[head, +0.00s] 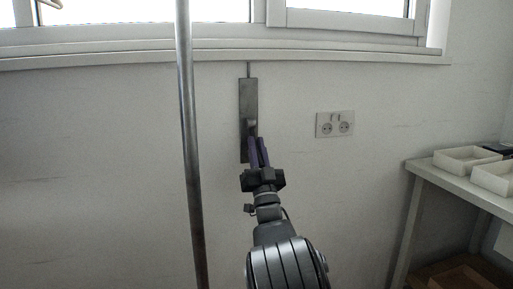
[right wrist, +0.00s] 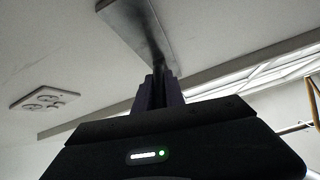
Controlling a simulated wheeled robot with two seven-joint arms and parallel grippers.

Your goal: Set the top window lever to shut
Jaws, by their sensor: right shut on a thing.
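The top window lever's long grey plate (head: 248,95) is fixed upright on the wall below the window, with a thin rod running up from it to the sill. A short grey handle (head: 251,127) stands out from its lower middle. My right gripper (head: 256,138) has its dark purple fingers closed on this handle, and they hide the part between them. In the right wrist view the plate (right wrist: 130,18) is above, and the closed fingers (right wrist: 158,82) reach up to the handle in its shadow. The lever's exact angle is hard to tell. My left gripper is not in view.
A vertical metal pole (head: 188,140) stands left of my right arm. A wall socket (head: 335,124) is right of the plate. A shelf (head: 432,172) with white trays (head: 466,158) is at the far right. The window sill (head: 110,55) runs above.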

